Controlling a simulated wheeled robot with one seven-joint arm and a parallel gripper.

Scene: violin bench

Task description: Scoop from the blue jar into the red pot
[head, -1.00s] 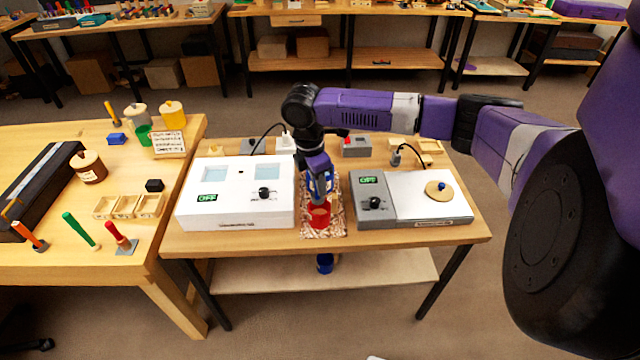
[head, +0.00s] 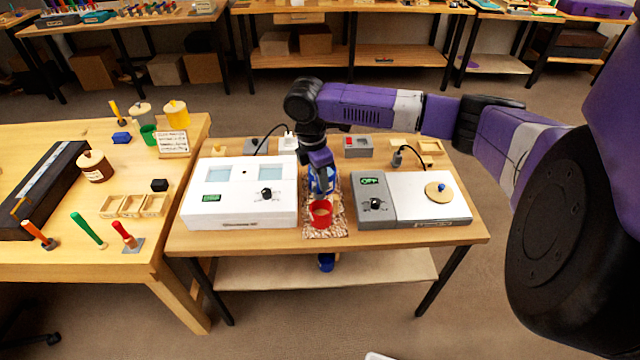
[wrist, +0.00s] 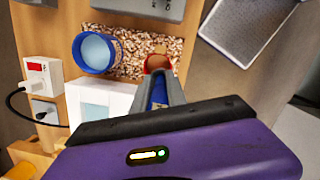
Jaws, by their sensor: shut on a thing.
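The red pot (head: 320,221) stands on a speckled mat between two instruments in the head view, its inside tan. It also shows in the wrist view (wrist: 148,64), just beyond my fingertips. The blue jar (wrist: 92,66) is open, with a pale blue inside, left of the pot in the wrist view. In the head view the jar is largely hidden behind my gripper (head: 321,191). My gripper is shut on a narrow blue thing (wrist: 158,95), apparently the scoop's handle, close to the pot. The scoop's bowl and any load in it cannot be made out clearly.
A white instrument box (head: 240,212) stands left of the mat and a grey-and-white instrument (head: 428,209) right of it. A small grey box (head: 358,147) and a white socket block (head: 288,144) stand behind. A blue object (head: 326,262) is on the lower shelf.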

